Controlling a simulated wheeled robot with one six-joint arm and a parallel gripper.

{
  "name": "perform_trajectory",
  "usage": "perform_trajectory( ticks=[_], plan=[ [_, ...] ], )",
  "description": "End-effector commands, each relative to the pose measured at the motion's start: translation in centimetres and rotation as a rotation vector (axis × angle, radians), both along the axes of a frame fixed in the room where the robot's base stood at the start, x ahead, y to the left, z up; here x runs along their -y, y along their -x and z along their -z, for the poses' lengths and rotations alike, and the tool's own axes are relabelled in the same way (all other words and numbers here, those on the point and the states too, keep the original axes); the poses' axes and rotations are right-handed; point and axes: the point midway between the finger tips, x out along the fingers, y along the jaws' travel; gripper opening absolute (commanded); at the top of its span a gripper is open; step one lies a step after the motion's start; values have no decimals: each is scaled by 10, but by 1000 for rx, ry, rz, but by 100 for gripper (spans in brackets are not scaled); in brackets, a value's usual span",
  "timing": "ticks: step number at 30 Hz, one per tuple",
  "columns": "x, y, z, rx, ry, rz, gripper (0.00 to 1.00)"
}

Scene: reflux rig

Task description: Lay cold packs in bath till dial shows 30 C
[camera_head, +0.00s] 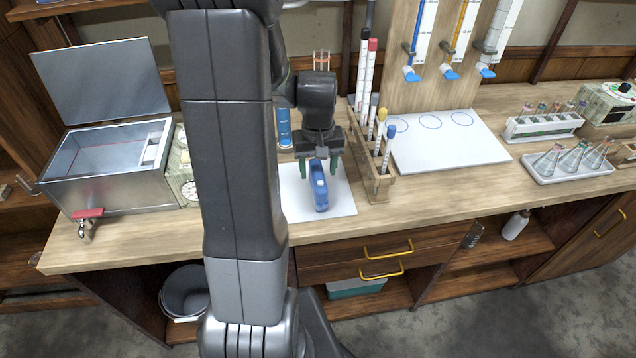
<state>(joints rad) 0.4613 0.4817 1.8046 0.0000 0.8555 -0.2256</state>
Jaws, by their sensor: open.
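The metal bath (120,185) stands at the left of the bench with its lid (100,80) raised. A round white dial (189,191) is beside it, partly hidden by my arm; its reading is too small to tell. A small blue item (319,188) with a pale mark, perhaps a cold pack, is on the white mat (342,201). My gripper (319,168) points down, open, over the far end of this blue item. I cannot tell whether its green-tipped fingers touch it. No other likely cold pack is clear in view.
A wooden rack (380,190) with several tubes stands close to the right of my gripper. A blue cylinder (284,128) stands behind the mat at left. A white board (450,142), a tube rack (543,127) and a flask tray (570,170) are further right. A tap (84,228) juts from the bath's front.

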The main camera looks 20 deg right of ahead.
Motion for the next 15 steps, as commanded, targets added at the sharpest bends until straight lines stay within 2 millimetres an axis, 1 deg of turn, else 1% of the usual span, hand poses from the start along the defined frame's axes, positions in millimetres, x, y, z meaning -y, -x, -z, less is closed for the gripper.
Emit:
perform_trajectory(
  ticks=[3,6,14,15],
  plan=[
    [-1,0,15,-3,-2,0,55],
    [0,0,23,-1,0,0,55],
    [0,0,25,0,0,0,55],
    [0,0,25,0,0,0,51]
  ],
)
